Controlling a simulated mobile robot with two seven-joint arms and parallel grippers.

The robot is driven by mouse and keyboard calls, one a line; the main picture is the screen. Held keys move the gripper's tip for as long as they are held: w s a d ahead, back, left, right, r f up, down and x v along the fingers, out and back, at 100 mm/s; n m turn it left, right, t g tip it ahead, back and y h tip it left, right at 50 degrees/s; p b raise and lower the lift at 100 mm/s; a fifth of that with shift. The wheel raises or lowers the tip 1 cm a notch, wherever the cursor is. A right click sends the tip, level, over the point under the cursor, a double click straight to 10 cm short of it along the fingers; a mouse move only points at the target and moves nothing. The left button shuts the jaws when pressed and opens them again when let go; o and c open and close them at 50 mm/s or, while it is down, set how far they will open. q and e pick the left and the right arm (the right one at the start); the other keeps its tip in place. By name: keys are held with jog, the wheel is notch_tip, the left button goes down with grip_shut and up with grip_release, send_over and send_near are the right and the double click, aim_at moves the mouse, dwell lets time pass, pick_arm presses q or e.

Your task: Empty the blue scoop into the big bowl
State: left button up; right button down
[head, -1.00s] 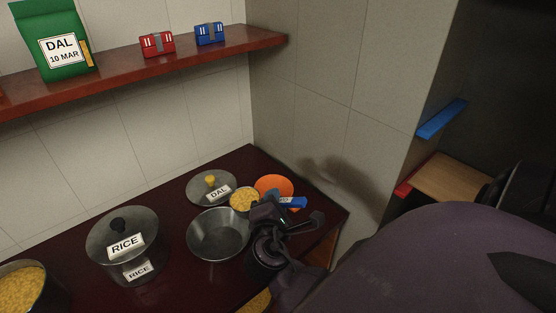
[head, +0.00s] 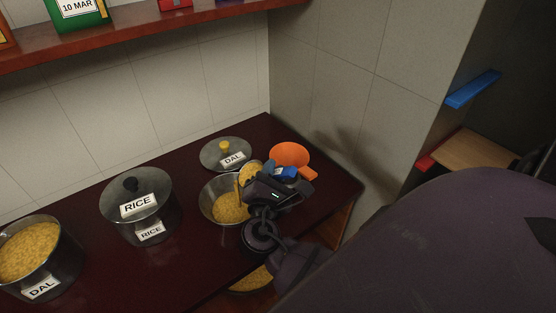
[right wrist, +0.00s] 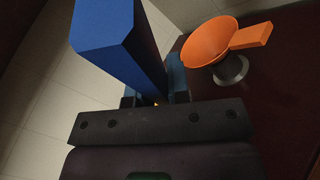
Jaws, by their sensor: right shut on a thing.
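My right gripper (head: 279,177) is shut on the blue handle of the scoop (head: 287,172). In the right wrist view the blue handle (right wrist: 118,40) rises large and slanted from between the fingers. The scoop's head is tipped over the big metal bowl (head: 208,190), and yellow grains (head: 240,188) run from it down into the bowl. A heap of yellow grains lies in the bowl. The gripper partly covers the scoop and the bowl's right side. My left gripper is not in view.
Behind the bowl are a lid labelled DAL (head: 220,150) and an orange funnel-like thing with a handle (head: 289,152). To the left stand a lidded RICE pot (head: 150,212) and an open DAL pot (head: 30,250) of yellow grains. A shelf (head: 130,38) runs above.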

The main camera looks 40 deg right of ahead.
jog(key=shift+w+a+f+n+t+b, duration=0.1)
jog(key=shift+w+a+n+t+b, duration=0.15)
jog(key=shift+n, duration=0.2)
jog(key=shift+a+f+n+t+b, duration=0.1)
jog(key=shift+a+n+t, duration=0.05)
jog(key=shift+a+n, duration=0.25)
pick_arm(q)
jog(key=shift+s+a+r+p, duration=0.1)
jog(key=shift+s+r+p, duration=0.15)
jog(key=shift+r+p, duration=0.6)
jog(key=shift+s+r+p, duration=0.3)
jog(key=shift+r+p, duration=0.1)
jog(key=shift+p, duration=1)
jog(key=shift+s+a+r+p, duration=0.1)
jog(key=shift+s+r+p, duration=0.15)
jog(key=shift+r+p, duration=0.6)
pick_arm(e)
jog(key=w+a+n+t+y, duration=0.2)
jog(key=a+n+t+y, duration=0.1)
jog(key=n, duration=0.7)
jog(key=w+a+n+t+y, duration=0.3)
jog(key=a+n+t, duration=0.2)
jog(key=a+n, duration=0.3)
jog(key=shift+a+r+n+t, duration=0.25)
jog(key=shift+r+n+t, duration=0.1)
jog(key=shift+n, duration=1.3)
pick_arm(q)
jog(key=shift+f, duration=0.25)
